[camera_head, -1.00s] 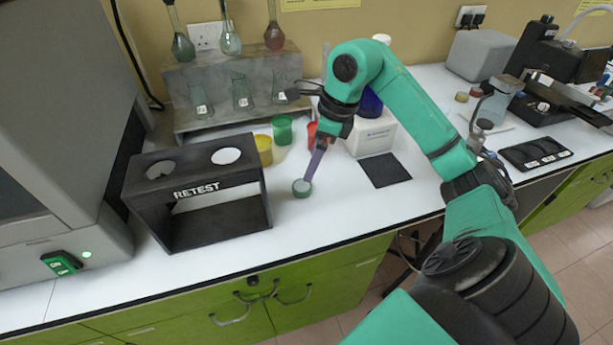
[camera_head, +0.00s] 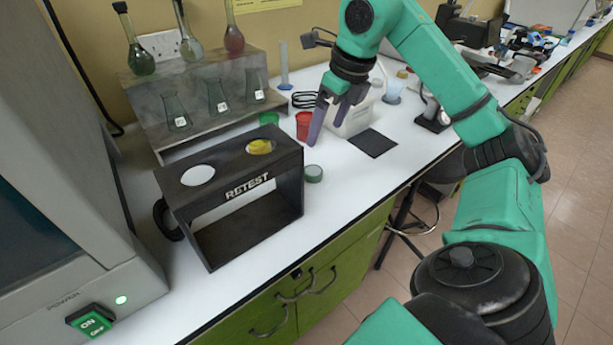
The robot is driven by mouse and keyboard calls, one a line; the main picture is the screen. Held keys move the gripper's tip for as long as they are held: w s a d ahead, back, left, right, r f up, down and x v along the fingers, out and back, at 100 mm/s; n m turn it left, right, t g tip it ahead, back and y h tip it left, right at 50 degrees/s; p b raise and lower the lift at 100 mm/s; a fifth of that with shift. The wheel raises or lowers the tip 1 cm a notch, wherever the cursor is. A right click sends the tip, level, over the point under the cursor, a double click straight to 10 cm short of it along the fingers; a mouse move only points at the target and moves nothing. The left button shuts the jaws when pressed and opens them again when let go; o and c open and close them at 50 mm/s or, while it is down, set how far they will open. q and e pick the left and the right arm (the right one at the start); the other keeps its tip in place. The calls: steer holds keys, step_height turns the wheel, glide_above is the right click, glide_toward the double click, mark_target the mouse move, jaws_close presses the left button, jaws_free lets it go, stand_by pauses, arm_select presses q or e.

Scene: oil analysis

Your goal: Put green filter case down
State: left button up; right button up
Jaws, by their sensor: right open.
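The green filter case (camera_head: 313,173) is a small, low round piece lying on the white counter, just right of the black RETEST stand (camera_head: 247,187). My right gripper (camera_head: 328,128) is above and slightly behind it, with its purple fingers spread and nothing between them. The fingertips look apart from the case. My left gripper is not in view.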

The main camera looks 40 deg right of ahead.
steer(key=b, duration=0.2)
glide_toward(314, 170)
steer(key=f, duration=0.1)
steer(key=x, duration=0.8)
steer(key=shift+w+r+p, duration=0.1)
steer(key=shift+p, duration=0.25)
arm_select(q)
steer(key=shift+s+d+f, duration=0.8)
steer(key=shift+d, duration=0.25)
arm_select(e)
steer(key=shift+a+r, duration=0.1)
jaws_close()
